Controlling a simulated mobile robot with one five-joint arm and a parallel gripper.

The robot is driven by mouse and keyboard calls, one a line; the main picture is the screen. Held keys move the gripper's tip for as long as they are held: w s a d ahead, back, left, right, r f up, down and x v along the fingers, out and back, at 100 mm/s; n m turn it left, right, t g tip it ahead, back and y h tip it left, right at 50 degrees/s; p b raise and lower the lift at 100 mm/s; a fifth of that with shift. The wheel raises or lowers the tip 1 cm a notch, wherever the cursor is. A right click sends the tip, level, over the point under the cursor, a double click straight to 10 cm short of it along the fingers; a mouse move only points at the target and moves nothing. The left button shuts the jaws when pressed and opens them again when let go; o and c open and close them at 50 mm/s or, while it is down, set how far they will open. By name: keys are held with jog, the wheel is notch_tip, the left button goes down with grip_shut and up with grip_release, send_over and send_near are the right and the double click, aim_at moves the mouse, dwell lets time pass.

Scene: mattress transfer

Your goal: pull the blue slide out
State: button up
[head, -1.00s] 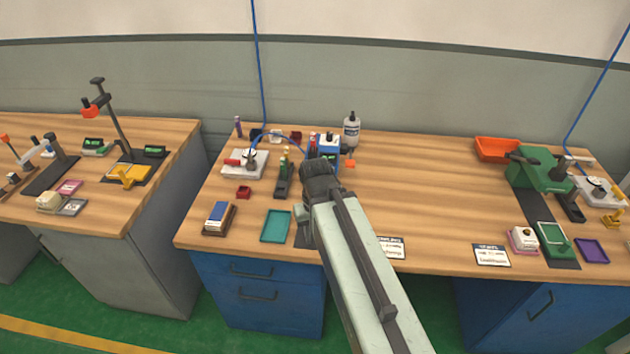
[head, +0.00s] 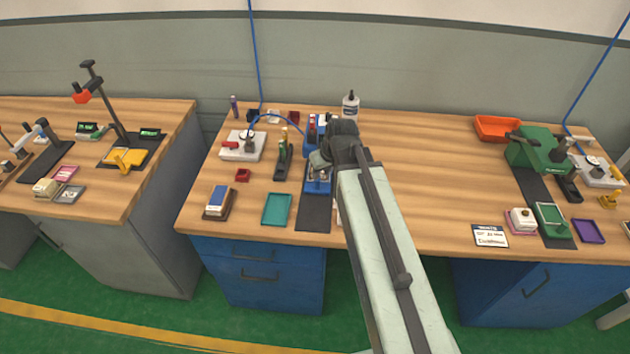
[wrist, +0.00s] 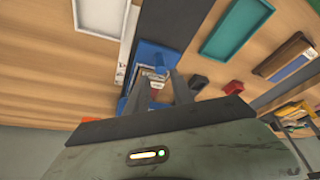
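The blue slide (head: 318,186) sits at the near end of a blue fixture, above a dark strip (head: 314,220) on the middle bench. It is partly hidden by my gripper (head: 323,163) in the head view. In the wrist view the blue slide (wrist: 163,56) lies just past the fingertips, with a small upright blue part at the tips. My gripper (wrist: 163,84) has its two dark fingers apart, one on each side of that part. Whether they touch it I cannot tell.
A teal tray (head: 277,210) and a blue-topped block in a brown holder (head: 217,203) lie left of the strip. A black stand (head: 283,165) and a small red box (head: 242,175) are close by. A white bottle (head: 350,107) stands behind.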

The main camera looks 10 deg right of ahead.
jog(key=b+x, duration=0.6)
jog(key=x, duration=0.1)
jog(key=shift+w+f, duration=0.1)
jog(key=shift+f, duration=0.05)
grip_shut()
dwell(1.1)
